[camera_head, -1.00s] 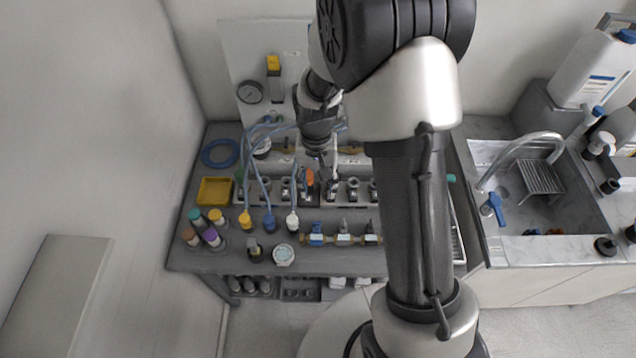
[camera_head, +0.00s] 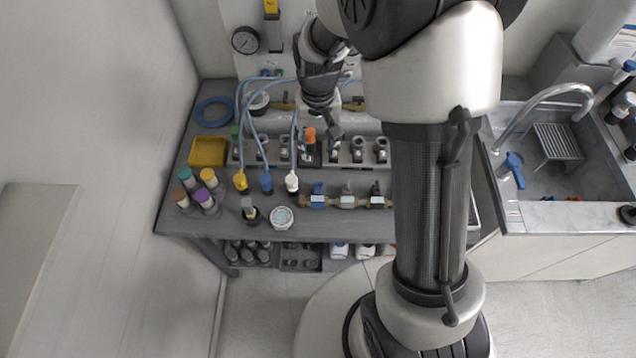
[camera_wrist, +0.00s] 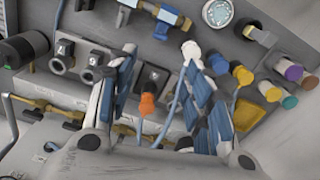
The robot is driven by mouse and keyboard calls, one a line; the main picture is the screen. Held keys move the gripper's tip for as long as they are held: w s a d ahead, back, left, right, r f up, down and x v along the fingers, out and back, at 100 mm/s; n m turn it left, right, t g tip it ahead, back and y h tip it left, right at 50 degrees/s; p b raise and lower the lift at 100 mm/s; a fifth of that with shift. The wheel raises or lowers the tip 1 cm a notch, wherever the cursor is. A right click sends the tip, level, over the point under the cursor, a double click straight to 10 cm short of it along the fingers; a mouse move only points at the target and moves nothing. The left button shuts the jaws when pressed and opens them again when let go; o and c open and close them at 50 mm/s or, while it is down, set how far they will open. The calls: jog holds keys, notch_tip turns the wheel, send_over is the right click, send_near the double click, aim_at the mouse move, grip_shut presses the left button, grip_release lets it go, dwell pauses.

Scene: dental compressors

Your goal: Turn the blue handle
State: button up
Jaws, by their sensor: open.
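A small valve with a blue handle (camera_head: 318,190) sits at the left end of a brass pipe row near the front of the bench. In the wrist view the blue handle (camera_wrist: 163,25) shows near the top, beyond my fingertips. Another blue handle (camera_head: 514,170) stands at the sink on the right. My gripper (camera_head: 322,122) is over the back part of the bench, behind the brass row. In the wrist view my gripper (camera_wrist: 160,52) has its blue-padded fingers spread, with nothing held between them.
Blue, yellow and white hose plugs (camera_head: 266,183) stand left of the brass row, their hoses looping up near my gripper. A row of grey fittings (camera_head: 357,150) lies behind it. A yellow tray (camera_head: 208,152) and several coloured-cap bottles (camera_head: 204,198) are at the left.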

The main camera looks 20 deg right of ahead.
aim_at(318, 184)
notch_tip(318, 184, down, 17)
jog(key=b, duration=0.4)
jog(key=shift+r, duration=0.15)
jog(key=shift+c, duration=0.6)
grip_shut()
